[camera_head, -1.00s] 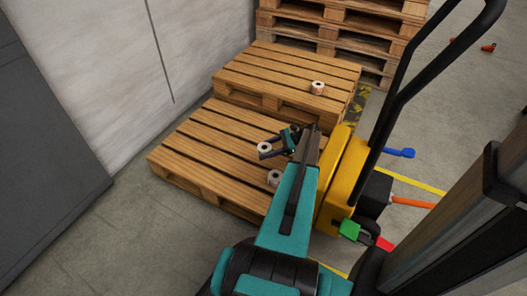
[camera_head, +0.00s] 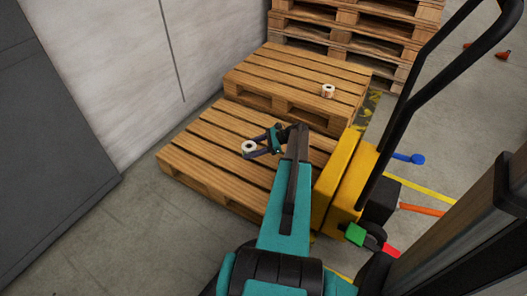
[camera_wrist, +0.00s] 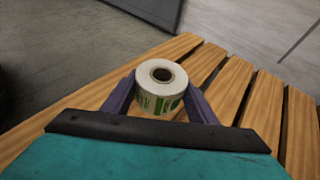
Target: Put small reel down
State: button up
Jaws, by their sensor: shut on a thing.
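The small reel (camera_wrist: 160,92) is a white label roll with a dark core hole and green print on its side. It sits upright between the two purple fingers of my gripper (camera_wrist: 160,105), which is shut on it. In the head view the reel (camera_head: 249,147) is at the left end of my gripper (camera_head: 255,151), over the front wooden pallet (camera_head: 195,157). I cannot tell whether the reel touches the slats. The pallet's slats (camera_wrist: 262,112) show behind and right of the reel in the wrist view.
Another small reel (camera_head: 328,91) stands on the pallet behind (camera_head: 290,77). A taller pallet stack (camera_head: 350,30) stands at the back. A yellow pallet truck (camera_head: 343,185) with a black handle is close on the right. The front pallet's left part is clear.

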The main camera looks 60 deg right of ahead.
jog(key=w+a+r, duration=0.4)
jog(key=a+r, duration=0.1)
jog(key=a, duration=0.5)
jog(key=w+a+r, duration=0.5)
jog(key=a, duration=0.5)
jog(key=shift+w+p, duration=0.2)
jog(key=shift+p, duration=0.1)
jog(key=shift+s, duration=0.1)
